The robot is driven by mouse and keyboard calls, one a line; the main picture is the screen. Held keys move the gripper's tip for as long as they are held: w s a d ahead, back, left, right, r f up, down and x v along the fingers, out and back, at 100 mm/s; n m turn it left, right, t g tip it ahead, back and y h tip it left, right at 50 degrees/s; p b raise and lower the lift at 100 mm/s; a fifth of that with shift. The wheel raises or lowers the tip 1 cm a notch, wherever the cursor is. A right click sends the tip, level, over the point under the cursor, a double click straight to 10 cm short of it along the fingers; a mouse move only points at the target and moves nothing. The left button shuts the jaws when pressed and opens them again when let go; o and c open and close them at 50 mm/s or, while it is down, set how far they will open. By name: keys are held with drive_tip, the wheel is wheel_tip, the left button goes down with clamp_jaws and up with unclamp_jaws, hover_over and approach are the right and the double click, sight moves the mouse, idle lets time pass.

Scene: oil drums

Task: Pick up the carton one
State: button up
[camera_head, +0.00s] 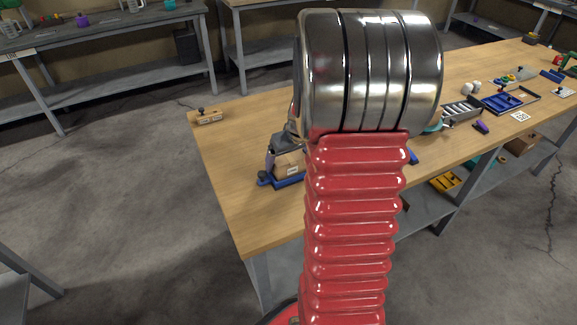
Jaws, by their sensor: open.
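A small brown carton (289,164) with a pale label sits on the table, left of my arm, in or on a blue tray (283,183). A dark grey piece (284,142) covers its upper part; I cannot tell whether it belongs to my gripper. My red ribbed arm and its metal joint fill the middle of the head view. They hide the table behind them and the carton's right side. My gripper's jaws cannot be made out.
A wooden block with a dark knob (208,117) lies near the table's left edge. The wooden tabletop (235,150) is bare around it. At right are a grey slotted rack (461,111), a blue tray (503,102) and small parts. A yellow bin (445,182) sits on the lower shelf.

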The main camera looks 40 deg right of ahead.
sight(287, 156)
drive_tip(key=shift+c, duration=0.7)
drive_tip(key=c, duration=0.7)
drive_tip(key=shift+r, duration=0.15)
wheel_tip(287, 156, up, 10)
drive_tip(key=shift+f, duration=0.1)
drive_tip(key=shift+a, duration=0.1)
idle(0.3)
drive_tip(key=w+a+f+n, duration=0.1)
drive_tip(key=w+a, duration=0.3)
drive_tip(key=a, duration=0.6)
drive_tip(key=w+a+f+n, duration=0.1)
drive_tip(key=w+a, duration=0.3)
drive_tip(key=a, duration=0.7)
drive_tip(key=w+a+f+n+y, duration=0.1)
drive_tip(key=w+a+f, duration=0.1)
drive_tip(key=a, duration=0.8)
drive_tip(key=shift+w+a, duration=0.25)
drive_tip(key=shift+w, duration=0.65)
drive_tip(key=shift+s, duration=0.1)
